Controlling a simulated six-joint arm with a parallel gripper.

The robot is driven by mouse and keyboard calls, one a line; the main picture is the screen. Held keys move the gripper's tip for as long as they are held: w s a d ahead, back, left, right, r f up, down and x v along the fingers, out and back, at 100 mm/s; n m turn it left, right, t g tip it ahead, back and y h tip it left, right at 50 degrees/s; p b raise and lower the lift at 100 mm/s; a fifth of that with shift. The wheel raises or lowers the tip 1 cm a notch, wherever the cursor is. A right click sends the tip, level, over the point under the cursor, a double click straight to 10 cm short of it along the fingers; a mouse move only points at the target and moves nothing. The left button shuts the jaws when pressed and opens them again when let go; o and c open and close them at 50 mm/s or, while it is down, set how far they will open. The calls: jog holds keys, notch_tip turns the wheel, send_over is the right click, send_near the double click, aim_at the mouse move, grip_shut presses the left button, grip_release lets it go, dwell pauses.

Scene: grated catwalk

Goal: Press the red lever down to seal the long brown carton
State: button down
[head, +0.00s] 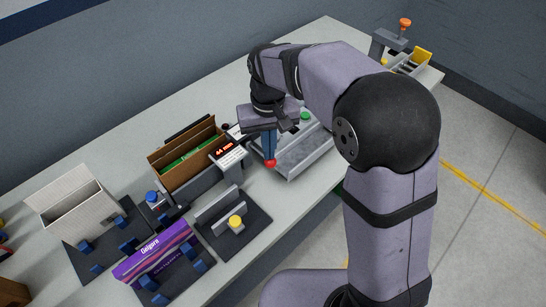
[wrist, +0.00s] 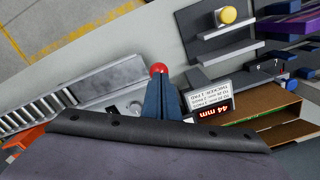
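The long brown carton (head: 158,160) stands open at the top in the head view, with green contents inside; part of it shows at the right of the wrist view (wrist: 265,98). The lever's red ball knob (head: 270,163) is right at the fingertips of my gripper (head: 269,156). In the wrist view the red knob (wrist: 159,69) lies just beyond the blue fingertips (wrist: 159,80), which are together with no visible gap. I cannot tell whether they touch the knob. The lever's shaft is hidden behind the fingers.
A display reading 44 mm (head: 225,150) stands between carton and gripper. A grey roller tray (head: 305,158) lies to the right. A yellow-knobbed fixture (head: 235,222), a purple box (head: 155,252) and an open white box (head: 75,205) stand to the left and front. Bare bench lies along the back.

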jog(key=shift+f+b, duration=0.95)
jog(key=shift+f, duration=0.75)
jog(key=shift+r, duration=0.1)
dwell(0.4)
notch_tip(320, 180, up, 13)
jog(key=p, duration=1.2)
dwell(0.4)
